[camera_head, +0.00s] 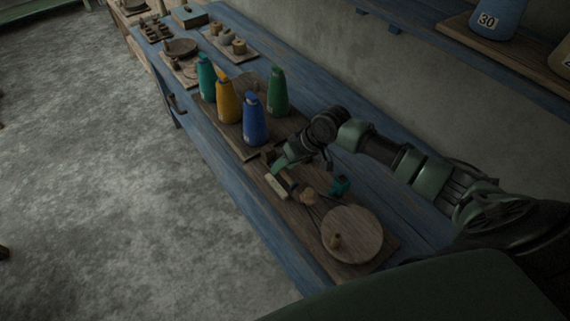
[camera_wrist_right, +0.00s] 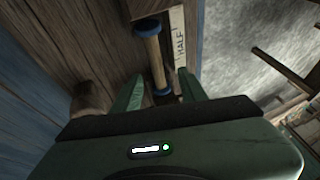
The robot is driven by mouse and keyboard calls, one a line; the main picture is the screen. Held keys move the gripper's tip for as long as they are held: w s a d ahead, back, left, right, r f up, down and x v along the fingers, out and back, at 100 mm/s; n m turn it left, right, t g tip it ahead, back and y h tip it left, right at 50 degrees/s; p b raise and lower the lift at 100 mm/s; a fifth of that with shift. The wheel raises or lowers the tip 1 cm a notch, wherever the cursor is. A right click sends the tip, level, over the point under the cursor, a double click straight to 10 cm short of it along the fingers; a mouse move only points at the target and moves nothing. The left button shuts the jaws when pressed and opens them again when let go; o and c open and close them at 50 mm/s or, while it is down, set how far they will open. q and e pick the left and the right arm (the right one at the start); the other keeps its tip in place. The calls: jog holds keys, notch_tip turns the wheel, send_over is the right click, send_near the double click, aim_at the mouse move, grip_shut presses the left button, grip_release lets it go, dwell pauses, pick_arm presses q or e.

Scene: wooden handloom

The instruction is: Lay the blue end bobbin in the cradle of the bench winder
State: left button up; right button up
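The blue end bobbin (camera_wrist_right: 153,56), a pale spool with a blue flange at each end, shows in the right wrist view. It lies beside a pale strip marked HALF (camera_wrist_right: 178,38). Dark wooden blocks are close to its ends, but I cannot tell how it is seated in the cradle. My right gripper (camera_wrist_right: 160,74) is open, its green fingers on either side of the bobbin's near end with gaps visible. In the head view my right gripper (camera_head: 278,166) is over the bench winder (camera_head: 380,254), near its end away from the round wooden wheel (camera_head: 352,234). My left gripper is not in view.
Teal, yellow, blue (camera_head: 255,120) and green (camera_head: 277,92) cones stand on a board just beyond my right gripper. A small teal piece (camera_head: 341,185) is on the winder. The wall (camera_head: 330,50) and a shelf (camera_head: 470,45) border the blue bench (camera_head: 230,182).

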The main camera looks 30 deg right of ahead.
jog(key=v, duration=0.8)
jog(key=shift+b, duration=0.45)
jog(key=shift+f, duration=0.1)
